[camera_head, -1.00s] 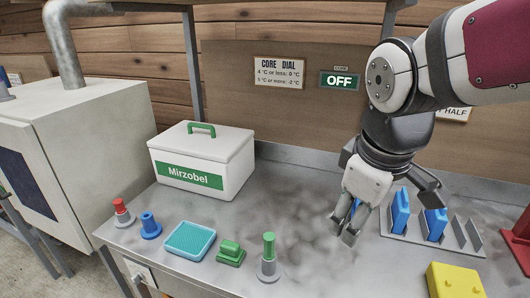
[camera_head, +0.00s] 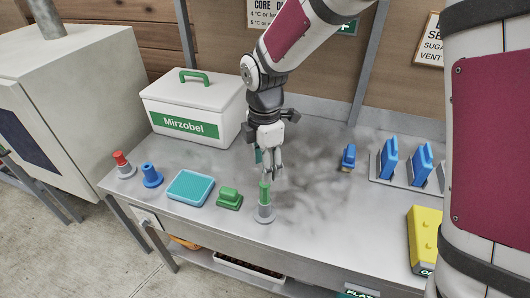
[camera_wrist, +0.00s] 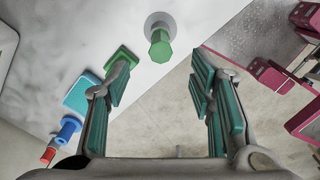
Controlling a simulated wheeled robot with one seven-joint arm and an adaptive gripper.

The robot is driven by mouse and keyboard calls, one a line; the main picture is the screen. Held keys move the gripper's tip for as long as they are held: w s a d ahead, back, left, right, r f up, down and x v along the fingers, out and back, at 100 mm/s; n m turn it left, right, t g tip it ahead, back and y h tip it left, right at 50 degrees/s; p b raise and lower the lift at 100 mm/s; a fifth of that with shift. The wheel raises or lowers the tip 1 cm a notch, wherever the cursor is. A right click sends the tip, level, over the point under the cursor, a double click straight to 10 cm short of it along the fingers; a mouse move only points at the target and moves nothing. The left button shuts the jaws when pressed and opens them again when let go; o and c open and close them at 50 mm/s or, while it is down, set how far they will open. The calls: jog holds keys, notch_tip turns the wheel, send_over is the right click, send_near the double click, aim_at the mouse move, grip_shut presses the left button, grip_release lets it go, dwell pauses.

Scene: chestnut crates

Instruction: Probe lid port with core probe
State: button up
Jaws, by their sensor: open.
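A white box marked Mirzobel (camera_head: 210,137) stands at the back left of the bench, its lid (camera_head: 194,92) on, with a green handle on top. No port can be made out on the lid. A green-handled piece (camera_head: 265,194), which may be the core probe, stands upright in a round grey base near the front edge. It also shows in the wrist view (camera_wrist: 160,46). My gripper (camera_head: 268,174) points down just above and behind it, fingers apart and empty. In the wrist view the handle is beyond the open fingers (camera_wrist: 162,88).
A green block (camera_head: 229,198), a cyan pad (camera_head: 190,187), a blue peg (camera_head: 151,175) and a red-topped peg (camera_head: 122,163) line the front left. A blue piece (camera_head: 348,157) stands alone, left of a rack with blue pieces (camera_head: 405,178). A yellow block (camera_head: 425,240) is at right.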

aim_at(265, 190)
notch_tip(265, 190, down, 11)
jog(key=shift+f+p, duration=0.15)
jog(key=shift+p, duration=0.5)
grip_shut()
jog(key=c, duration=0.7)
grip_release()
jog(key=shift+c, duration=0.2)
grip_shut()
jog(key=shift+r, duration=0.65)
